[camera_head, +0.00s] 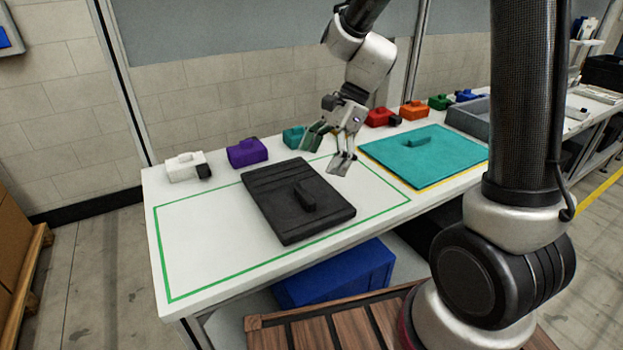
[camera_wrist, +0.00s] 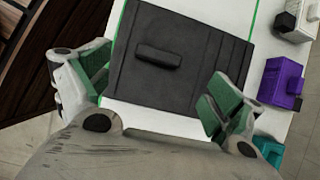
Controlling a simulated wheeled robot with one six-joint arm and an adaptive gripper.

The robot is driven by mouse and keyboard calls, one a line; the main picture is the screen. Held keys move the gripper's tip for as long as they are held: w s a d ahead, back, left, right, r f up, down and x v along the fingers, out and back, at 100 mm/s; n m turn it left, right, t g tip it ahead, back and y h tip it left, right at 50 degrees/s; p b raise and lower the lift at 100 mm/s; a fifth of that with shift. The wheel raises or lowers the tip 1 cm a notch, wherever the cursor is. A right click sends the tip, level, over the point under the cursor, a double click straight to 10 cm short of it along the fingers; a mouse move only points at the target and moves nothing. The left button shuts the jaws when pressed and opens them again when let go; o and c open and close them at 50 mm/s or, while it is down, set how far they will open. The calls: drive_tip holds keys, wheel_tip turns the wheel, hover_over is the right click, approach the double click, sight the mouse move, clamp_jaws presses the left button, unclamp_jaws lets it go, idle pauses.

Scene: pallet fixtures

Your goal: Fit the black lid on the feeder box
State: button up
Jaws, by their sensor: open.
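The black lid (camera_head: 275,205) lies flat on the white table, inside the green outline, with a raised bar handle (camera_head: 305,197) on top. The lid also fills the upper middle of the wrist view (camera_wrist: 195,75), its handle (camera_wrist: 158,56) beyond my fingertips. My gripper (camera_head: 328,149) is open and empty, above the table behind and right of the lid in the head view. No box is clearly marked as the feeder box. A blue box (camera_head: 345,277) stands below the table's front edge, but I cannot tell if it is the one.
A teal panel (camera_head: 440,150) with a handle lies right of the outline. Small coloured blocks line the back edge, including a white one (camera_head: 183,166) and a purple one (camera_head: 246,152). A grey tray (camera_head: 470,117) stands farther right. The outlined area left of the lid is clear.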

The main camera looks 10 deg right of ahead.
drive_tip(key=shift+v, duration=1.8)
